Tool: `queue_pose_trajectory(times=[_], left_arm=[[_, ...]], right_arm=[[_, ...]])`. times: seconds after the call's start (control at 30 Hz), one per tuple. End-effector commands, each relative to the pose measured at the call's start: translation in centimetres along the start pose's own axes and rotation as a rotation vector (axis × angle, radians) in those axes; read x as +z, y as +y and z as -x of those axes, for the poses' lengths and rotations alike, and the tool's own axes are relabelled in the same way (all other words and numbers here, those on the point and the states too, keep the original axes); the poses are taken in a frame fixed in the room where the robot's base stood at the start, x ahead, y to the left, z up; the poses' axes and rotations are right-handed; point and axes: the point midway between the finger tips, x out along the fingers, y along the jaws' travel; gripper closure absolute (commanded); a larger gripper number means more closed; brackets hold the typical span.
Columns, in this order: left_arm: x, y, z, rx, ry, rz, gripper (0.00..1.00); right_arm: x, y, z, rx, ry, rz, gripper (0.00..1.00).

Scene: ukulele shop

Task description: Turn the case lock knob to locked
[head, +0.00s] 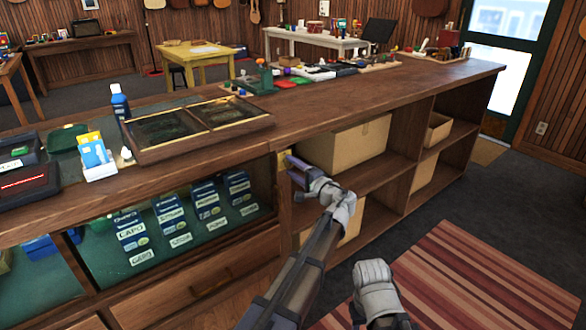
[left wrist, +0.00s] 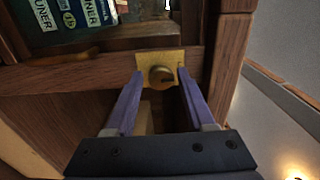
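The case lock knob is a round brass knob (left wrist: 161,76) on a square brass plate (left wrist: 187,58), set in the wooden frame of the counter case. In the head view the brass plate (head: 283,158) shows just behind my left gripper (head: 291,170), which hides the knob. In the left wrist view my left gripper (left wrist: 159,75) is open. Its two purple fingers reach toward the plate, one on each side of the knob, with gaps between them and the knob. My right gripper's fingers are not seen; only a grey part of my other arm shows at the bottom.
The wooden counter (head: 390,95) runs across the view, with open shelves holding cardboard boxes (head: 345,147) right of the lock. The glass case (head: 170,235) with string packets is to the left. A striped rug (head: 470,280) lies on the floor in front.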

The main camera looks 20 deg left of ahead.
Motion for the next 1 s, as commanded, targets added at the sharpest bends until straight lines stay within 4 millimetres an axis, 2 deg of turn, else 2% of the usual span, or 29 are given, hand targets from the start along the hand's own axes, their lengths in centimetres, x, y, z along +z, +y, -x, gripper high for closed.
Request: queue_pose_trajectory(times=[0.03,0.1,0.13,0.4,0.8,1.0], left_arm=[[0.0,0.0,0.0,-0.001,0.000,-0.001,0.39],[0.0,0.0,0.0,-0.001,0.001,-0.001,0.31],[0.0,0.0,0.0,-0.001,0.001,-0.001,0.30],[-0.1,-0.1,0.3,-0.002,0.002,-0.002,0.30],[0.0,0.0,6.2,-0.001,0.003,-0.002,0.30],[0.0,0.0,7.7,-0.001,0.002,-0.001,0.30]], right_arm=[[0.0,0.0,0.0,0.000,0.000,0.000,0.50],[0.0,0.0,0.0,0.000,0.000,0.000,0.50],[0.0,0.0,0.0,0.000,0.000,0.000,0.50],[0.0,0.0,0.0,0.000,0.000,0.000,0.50],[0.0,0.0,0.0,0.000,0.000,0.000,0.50],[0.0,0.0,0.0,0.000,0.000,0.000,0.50]])
